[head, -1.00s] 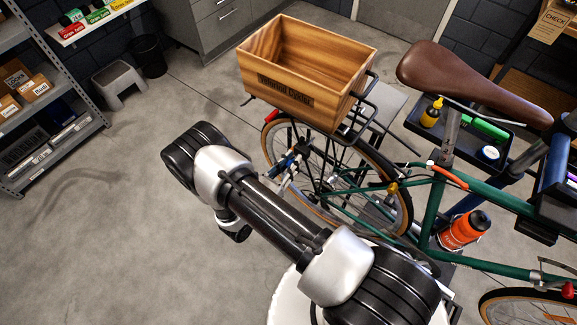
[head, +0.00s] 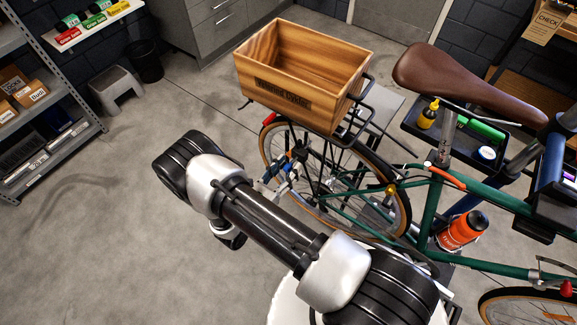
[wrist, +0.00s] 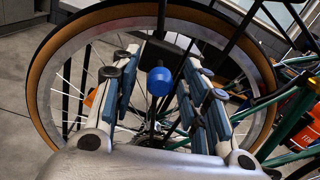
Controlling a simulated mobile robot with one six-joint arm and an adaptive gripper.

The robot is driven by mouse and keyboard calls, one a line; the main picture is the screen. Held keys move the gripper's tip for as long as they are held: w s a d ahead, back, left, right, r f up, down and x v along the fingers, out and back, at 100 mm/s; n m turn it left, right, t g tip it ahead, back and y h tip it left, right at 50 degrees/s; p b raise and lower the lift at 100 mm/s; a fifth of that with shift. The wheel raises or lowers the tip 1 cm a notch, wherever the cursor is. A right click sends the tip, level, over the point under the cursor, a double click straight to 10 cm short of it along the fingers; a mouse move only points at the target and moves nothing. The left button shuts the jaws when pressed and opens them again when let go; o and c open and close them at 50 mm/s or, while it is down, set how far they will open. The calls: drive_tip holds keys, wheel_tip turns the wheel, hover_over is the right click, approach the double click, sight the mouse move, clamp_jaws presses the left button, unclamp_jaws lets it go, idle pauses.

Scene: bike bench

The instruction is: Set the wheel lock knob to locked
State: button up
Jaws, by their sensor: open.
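A round blue knob (wrist: 160,81) on a dark stem shows in the wrist view, in front of the bicycle's rear wheel (wrist: 42,85). I take it for the wheel lock knob; its setting cannot be read. My gripper (wrist: 160,62) is open, with one finger on each side of the knob and a visible gap on both sides. In the head view my gripper (head: 284,168) is at the left side of the rear wheel (head: 408,205), small and partly merged with the spokes. The knob cannot be told apart there.
A wooden crate (head: 268,86) sits on the rear rack above the wheel. The green frame (head: 430,212), an orange bottle (head: 461,231) and a brown saddle (head: 465,82) are to the right. The floor (head: 90,240) at left is clear.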

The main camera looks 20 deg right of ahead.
drive_tip(key=v, duration=1.1)
drive_tip(key=shift+s+a+n, duration=0.1)
drive_tip(key=shift+n, duration=0.2)
drive_tip(key=shift+c, duration=1.2)
drive_tip(key=shift+s+a+n+b, duration=0.15)
drive_tip(key=shift+a+n+b, duration=0.15)
drive_tip(key=shift+n, duration=0.4)
drive_tip(key=shift+c, duration=0.7)
drive_tip(key=s+a+n, duration=0.1)
drive_tip(key=n, duration=0.2)
drive_tip(key=s+a+n+b, duration=0.1)
drive_tip(key=n, duration=0.2)
drive_tip(key=s+n+b, duration=0.1)
drive_tip(key=n, duration=0.2)
drive_tip(key=shift+s+a+f+n, duration=0.1)
drive_tip(key=shift+a+f+n, duration=0.05)
drive_tip(key=shift+a+n, duration=0.2)
drive_tip(key=c, duration=0.5)
drive_tip(key=n, duration=0.2)
drive_tip(key=s+a+n, duration=0.1)
drive_tip(key=n, duration=0.1)
drive_tip(key=shift+s+b, duration=0.15)
drive_tip(key=shift+b, duration=0.2)
clamp_jaws()
drive_tip(key=b+x, duration=0.2)
drive_tip(key=x, duration=1.2)
drive_tip(key=shift+b, duration=0.35)
